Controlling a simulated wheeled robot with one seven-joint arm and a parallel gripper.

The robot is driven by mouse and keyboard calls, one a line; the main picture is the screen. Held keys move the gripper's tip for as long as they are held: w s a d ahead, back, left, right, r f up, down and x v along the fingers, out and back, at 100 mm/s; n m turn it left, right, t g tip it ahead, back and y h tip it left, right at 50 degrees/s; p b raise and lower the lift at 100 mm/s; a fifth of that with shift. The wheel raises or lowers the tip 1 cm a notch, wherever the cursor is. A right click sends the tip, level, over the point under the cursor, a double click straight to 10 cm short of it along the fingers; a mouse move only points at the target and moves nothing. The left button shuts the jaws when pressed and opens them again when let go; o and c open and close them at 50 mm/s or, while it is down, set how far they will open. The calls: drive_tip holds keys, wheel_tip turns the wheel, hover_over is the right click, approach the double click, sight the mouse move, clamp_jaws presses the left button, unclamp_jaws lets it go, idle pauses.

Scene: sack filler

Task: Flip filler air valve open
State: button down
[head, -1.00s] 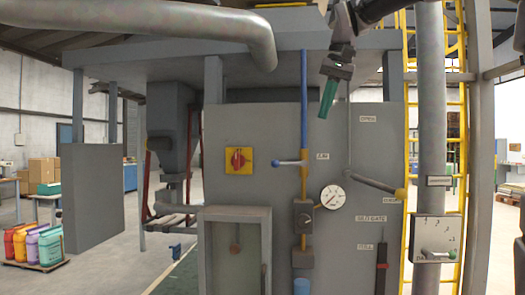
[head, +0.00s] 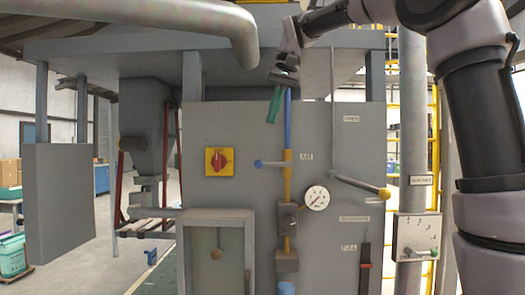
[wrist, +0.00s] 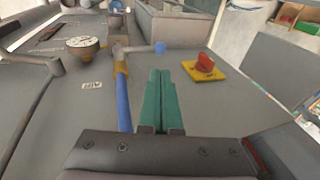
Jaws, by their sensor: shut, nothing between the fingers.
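The air valve has a lever with a blue end (head: 258,163) that points left, crosswise to its vertical pipe (head: 288,130), which is blue above and yellow lower down. A label reading "AIR" (head: 306,157) is to its right. In the wrist view the lever's blue end (wrist: 160,47) lies beyond my fingertips. My gripper (head: 274,105) has green fingers, shut and empty, pointing down above the lever and beside the blue pipe. They also show in the wrist view (wrist: 158,75), apart from the lever.
A red rotary switch on a yellow plate (head: 219,161) is left of the valve. A round gauge (head: 316,198) and a long grey lever with a yellow knob (head: 360,185) are to the right. An open-fronted box (head: 218,216) juts out below.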

sight(263, 164)
drive_tip(key=x, duration=1)
drive_tip(key=shift+a+f, duration=0.1)
drive_tip(key=shift+f, duration=0.25)
